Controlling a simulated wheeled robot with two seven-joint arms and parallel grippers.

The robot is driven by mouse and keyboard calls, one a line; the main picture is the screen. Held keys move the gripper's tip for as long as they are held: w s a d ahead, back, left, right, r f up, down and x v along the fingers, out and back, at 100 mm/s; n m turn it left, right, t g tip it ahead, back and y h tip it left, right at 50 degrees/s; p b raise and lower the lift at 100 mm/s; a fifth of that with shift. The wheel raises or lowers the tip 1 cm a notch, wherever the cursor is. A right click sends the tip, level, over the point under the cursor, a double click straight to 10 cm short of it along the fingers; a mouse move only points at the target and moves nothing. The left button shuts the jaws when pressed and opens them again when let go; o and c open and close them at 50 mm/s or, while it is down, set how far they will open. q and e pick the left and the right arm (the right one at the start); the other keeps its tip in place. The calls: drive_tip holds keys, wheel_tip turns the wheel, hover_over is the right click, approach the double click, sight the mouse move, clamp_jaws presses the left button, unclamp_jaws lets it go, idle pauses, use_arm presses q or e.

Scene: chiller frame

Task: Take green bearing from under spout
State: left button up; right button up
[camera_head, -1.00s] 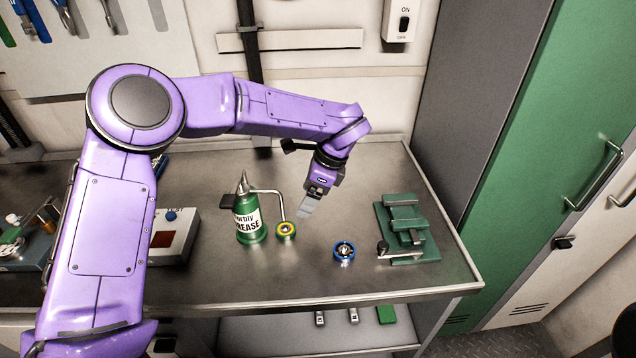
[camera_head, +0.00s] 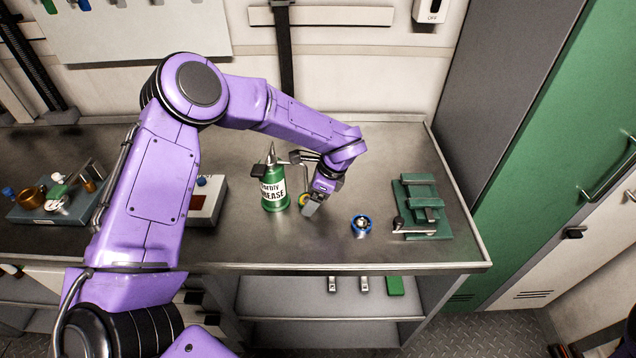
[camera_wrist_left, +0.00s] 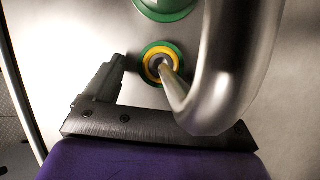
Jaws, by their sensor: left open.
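The green bearing (camera_head: 302,198), with a yellow ring inside its green rim, lies on the bench beside the green grease can (camera_head: 274,193). My left gripper (camera_head: 313,208) is low beside it, just to its right, and partly covers it in the head view. In the left wrist view the bearing (camera_wrist_left: 148,68) lies ahead of the open jaw, with nothing held. The bent metal spout (camera_wrist_left: 235,70) crosses in front, its tip over the bearing's centre. One finger (camera_wrist_left: 104,80) shows left of the bearing; the spout hides the other. My right gripper is not in view.
A blue bearing (camera_head: 361,225) lies to the right of my gripper, and a green vise (camera_head: 422,208) stands farther right. A box with a red panel (camera_head: 205,204) is left of the can. The bench front between can and vise is mostly clear.

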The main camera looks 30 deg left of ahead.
sight(315, 223)
use_arm(q)
drive_tip(key=shift+f, duration=0.2)
drive_tip(key=shift+c, duration=0.9)
drive_tip(key=c, duration=1)
drive_tip(key=shift+s+d+f+b, duration=0.1)
drive_tip(key=shift+s+d+b, duration=0.3)
drive_tip(key=shift+d, duration=0.1)
drive_tip(key=shift+c, duration=0.2)
drive_tip(key=shift+s+d+b, duration=0.95)
drive_tip(key=shift+s+d, duration=0.9)
drive_tip(key=shift+d, duration=0.2)
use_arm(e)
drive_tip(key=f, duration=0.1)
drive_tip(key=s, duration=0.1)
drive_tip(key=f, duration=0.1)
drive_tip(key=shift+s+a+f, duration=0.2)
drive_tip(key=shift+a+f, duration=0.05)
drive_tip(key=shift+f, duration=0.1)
use_arm(q)
drive_tip(key=o, duration=1.2)
